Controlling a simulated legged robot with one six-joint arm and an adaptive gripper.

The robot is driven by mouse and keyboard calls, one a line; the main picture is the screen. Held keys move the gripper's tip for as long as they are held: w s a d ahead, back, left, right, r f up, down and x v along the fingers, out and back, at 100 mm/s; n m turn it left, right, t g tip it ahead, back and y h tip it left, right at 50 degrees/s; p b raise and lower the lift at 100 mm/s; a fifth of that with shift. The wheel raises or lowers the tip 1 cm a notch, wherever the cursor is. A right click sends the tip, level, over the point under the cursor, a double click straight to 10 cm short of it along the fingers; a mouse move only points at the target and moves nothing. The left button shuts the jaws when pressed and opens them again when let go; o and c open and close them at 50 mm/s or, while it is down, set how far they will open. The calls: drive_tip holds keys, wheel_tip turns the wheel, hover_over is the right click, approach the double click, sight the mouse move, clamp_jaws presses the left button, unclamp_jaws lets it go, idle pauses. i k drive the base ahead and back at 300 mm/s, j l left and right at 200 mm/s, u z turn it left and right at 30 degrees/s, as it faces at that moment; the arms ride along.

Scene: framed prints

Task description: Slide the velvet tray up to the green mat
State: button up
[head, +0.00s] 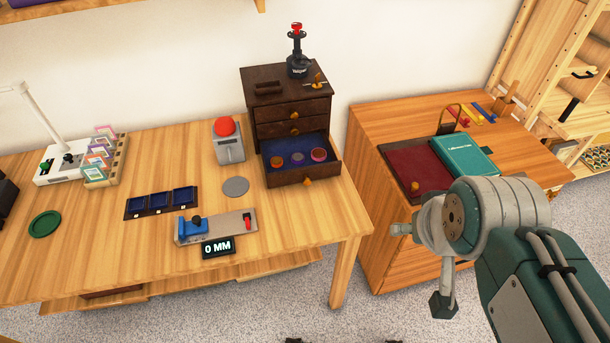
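A dark tray with three blue velvet-like pads (161,202) lies flat on the left wooden table. A round green mat (45,224) lies left of it on the same table, with bare wood between them. My gripper (430,262) is at the right, in front of the right cabinet and well away from both. It is seen partly side-on and partly hidden by my wrist, so I cannot tell how its fingers stand. I see nothing held in it.
A card rack (103,160) and white lamp base (64,165) stand behind the tray. A gauge (216,227) with a display, a grey disc (235,187) and a red-button box (228,140) are to its right. A chest (290,98) has its bottom drawer open.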

sight(184, 197)
drive_tip(key=j+u, duration=0.1)
drive_tip(key=u, duration=1.45)
drive_tip(key=k+j, duration=0.05)
drive_tip(key=j, duration=0.05)
